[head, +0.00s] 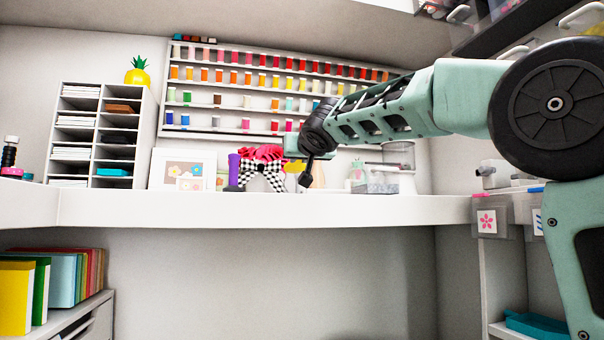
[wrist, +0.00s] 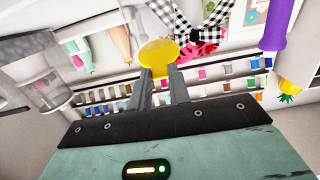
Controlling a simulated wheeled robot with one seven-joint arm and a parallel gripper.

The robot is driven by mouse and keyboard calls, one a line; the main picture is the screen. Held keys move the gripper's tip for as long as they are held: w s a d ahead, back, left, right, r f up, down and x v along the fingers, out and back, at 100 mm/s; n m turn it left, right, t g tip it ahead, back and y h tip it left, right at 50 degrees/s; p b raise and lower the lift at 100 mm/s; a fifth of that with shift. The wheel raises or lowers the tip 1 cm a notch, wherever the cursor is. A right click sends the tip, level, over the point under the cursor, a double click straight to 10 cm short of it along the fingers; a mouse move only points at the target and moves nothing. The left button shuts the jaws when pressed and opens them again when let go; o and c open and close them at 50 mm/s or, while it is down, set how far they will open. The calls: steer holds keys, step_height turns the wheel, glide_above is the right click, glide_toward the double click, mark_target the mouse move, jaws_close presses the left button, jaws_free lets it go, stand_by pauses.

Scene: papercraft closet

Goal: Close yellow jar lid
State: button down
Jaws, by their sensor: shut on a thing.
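The yellow jar lid (wrist: 158,54) is a round yellow disc between my gripper's fingertips in the wrist view. My gripper (wrist: 160,72) is shut on the lid's near edge. In the head view my gripper (head: 305,181) reaches down over the shelf, just right of a black-and-white checked bow (head: 262,178). A patch of yellow (head: 293,168) shows behind it there. The jar body under the lid cannot be made out in either view, so I cannot tell whether the lid is seated or tilted.
A purple cylinder (head: 234,170) stands left of the bow. A tan cone-like thing (head: 318,176) and a pale green bottle (head: 357,172) stand to the right. Thread racks (head: 270,88) line the back wall. The white shelf's front edge (head: 250,207) runs below.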

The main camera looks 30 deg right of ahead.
steer(key=shift+f+b, duration=0.9)
steer(key=shift+b, duration=0.35)
steer(key=c, duration=1.3)
jaws_free()
steer(key=shift+r, duration=0.2)
steer(key=shift+s+a+r, duration=0.1)
steer(key=shift+s+a, duration=0.1)
steer(key=shift+s, duration=0.35)
steer(key=b+v, duration=0.2)
steer(key=v, duration=1.4)
steer(key=shift+s+r, duration=0.1)
steer(key=shift+s, duration=0.05)
steer(key=shift+c, duration=0.2)
